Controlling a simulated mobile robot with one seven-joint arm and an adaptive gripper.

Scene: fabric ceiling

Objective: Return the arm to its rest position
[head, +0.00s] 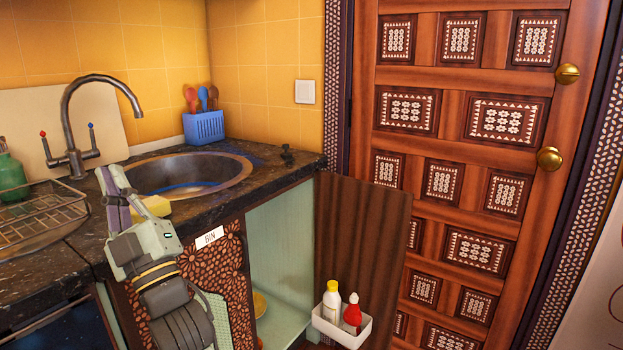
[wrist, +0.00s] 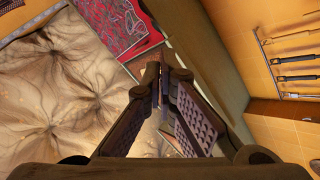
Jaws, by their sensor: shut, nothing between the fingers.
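My gripper (head: 115,182) is raised at the left in the head view, in front of the counter edge and left of the sink. Its fingers point up, with the grey-green wrist housing below them. In the wrist view my gripper (wrist: 158,72) has its two fingertips together, with nothing between them. Behind the fingers the wrist view shows the tufted ceiling fabric (wrist: 60,95) and a red patterned cloth (wrist: 112,25).
A round sink (head: 190,172) with a curved faucet (head: 68,110) is set in the dark counter (head: 275,158). A wire rack (head: 38,215) stands at left. The cabinet under the counter is open; a white door caddy (head: 342,328) holds two bottles. A carved wooden door (head: 450,130) stands at right.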

